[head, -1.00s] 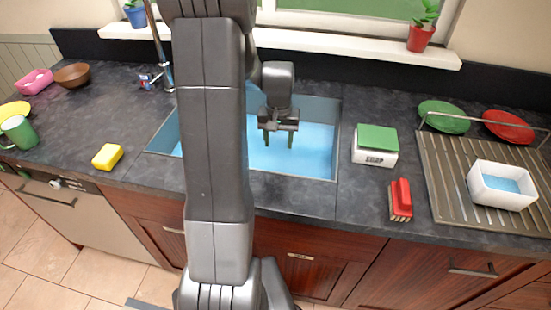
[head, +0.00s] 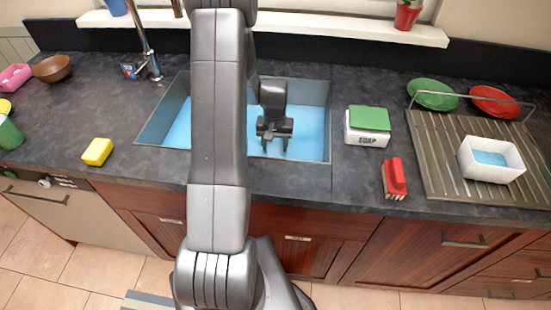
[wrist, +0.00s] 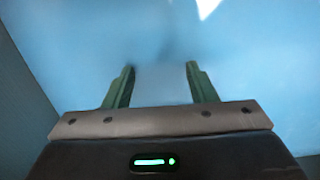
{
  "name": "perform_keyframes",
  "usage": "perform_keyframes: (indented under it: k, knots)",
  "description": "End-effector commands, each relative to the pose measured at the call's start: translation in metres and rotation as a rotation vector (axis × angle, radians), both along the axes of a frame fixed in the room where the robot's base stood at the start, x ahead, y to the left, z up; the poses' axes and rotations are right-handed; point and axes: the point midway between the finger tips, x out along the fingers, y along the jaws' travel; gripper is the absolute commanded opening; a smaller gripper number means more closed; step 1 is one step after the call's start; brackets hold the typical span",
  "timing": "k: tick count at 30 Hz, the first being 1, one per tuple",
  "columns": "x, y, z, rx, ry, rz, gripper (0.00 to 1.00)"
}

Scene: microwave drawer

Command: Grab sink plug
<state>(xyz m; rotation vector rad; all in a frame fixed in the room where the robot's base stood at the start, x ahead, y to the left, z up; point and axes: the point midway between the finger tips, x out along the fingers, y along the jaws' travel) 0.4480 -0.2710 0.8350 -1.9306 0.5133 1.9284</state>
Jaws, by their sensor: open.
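The sink (head: 172,108) is a rectangular basin in the dark counter, filled with light blue water or a blue surface. My gripper (head: 275,146) points down inside the basin area, right of my arm's large link. In the wrist view its two green fingers (wrist: 160,70) are spread apart with nothing between them but blue. I cannot make out the sink plug in any view. My arm hides part of the basin in the head view. A small white patch shows at the top of the wrist view; I cannot tell what it is.
The faucet (head: 146,50) stands at the sink's back left. A yellow sponge (head: 97,151) lies left of the sink. A white soap box with a green top (head: 369,119), a red brush (head: 395,177) and a drying rack (head: 432,153) are to the right. Basin walls surround my gripper.

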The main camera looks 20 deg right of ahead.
Motion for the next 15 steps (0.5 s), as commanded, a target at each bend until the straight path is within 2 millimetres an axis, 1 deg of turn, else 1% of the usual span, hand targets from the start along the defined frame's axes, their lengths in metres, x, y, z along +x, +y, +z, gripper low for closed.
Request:
perform_keyframes:
  k: [5,9,12,15]
  knots:
    - [-0.004,-0.001,-0.021,0.002,0.004,-0.001,0.51]
    - [-0.003,-0.001,-0.036,0.001,0.003,0.0,0.51]
    - [-0.003,-0.001,-0.042,0.001,0.002,0.0,0.51]
    - [-0.003,-0.001,-0.044,0.0,0.001,0.0,0.51]
